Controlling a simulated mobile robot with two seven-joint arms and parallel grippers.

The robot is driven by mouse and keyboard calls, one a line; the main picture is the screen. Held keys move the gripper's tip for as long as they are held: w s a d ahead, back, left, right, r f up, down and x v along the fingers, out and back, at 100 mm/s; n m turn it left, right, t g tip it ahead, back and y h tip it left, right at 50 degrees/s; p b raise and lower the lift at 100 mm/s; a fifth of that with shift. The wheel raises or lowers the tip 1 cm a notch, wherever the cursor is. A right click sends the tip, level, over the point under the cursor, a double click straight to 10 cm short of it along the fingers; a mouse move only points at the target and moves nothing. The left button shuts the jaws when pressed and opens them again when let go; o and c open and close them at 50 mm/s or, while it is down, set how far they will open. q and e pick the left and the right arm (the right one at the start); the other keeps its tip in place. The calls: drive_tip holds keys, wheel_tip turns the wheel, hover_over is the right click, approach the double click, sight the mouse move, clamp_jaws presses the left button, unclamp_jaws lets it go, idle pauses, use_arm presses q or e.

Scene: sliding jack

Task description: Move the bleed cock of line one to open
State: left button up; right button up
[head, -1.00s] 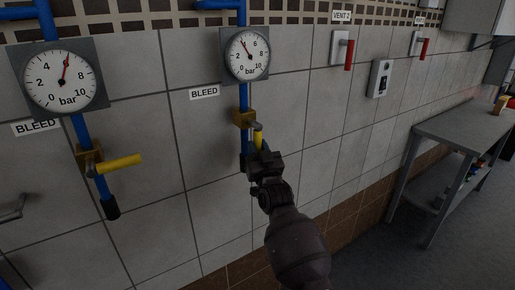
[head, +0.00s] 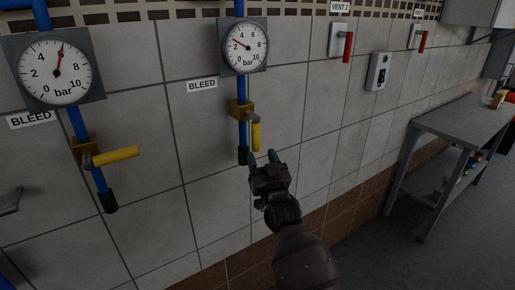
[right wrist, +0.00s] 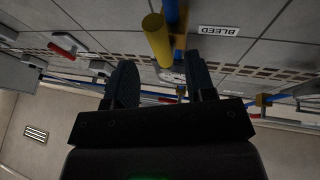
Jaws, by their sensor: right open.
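Two bleed cocks with yellow handles sit on blue pipes on the tiled wall. The left cock's handle (head: 114,156) points sideways to the right. The right cock's handle (head: 256,136) hangs down, roughly along its pipe; it also shows in the right wrist view (right wrist: 157,40). Line numbers are not visible at either BLEED label. My right gripper (head: 262,157) is open and empty, its fingertips just below the right handle's lower end. In the right wrist view the handle appears between the spread fingers (right wrist: 164,80). My left gripper is not in view.
A gauge stands above each cock: the left (head: 54,69) reads mid-scale, the right (head: 244,45) lower. Red-handled vent levers (head: 348,46) and a small wall box (head: 378,71) are to the right. A grey bench (head: 468,124) stands at far right.

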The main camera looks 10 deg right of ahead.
drive_tip(key=shift+v, duration=2.2)
drive_tip(key=shift+a, duration=0.1)
drive_tip(key=s+d+f+g, duration=0.3)
drive_tip(key=s+d+f, duration=0.1)
drive_tip(key=s+f, duration=0.5)
drive_tip(key=s+d+f+g+h, duration=0.1)
drive_tip(key=s+d+f+g, duration=0.2)
drive_tip(key=s+f, duration=0.7)
drive_tip(key=s+d+f+g+h, duration=0.1)
drive_tip(key=s+d+f+g, duration=0.3)
drive_tip(key=s+f, duration=0.5)
drive_tip(key=s, duration=0.2)
drive_tip(key=shift+s+d+f+g, duration=0.25)
drive_tip(key=shift+d+g, duration=0.05)
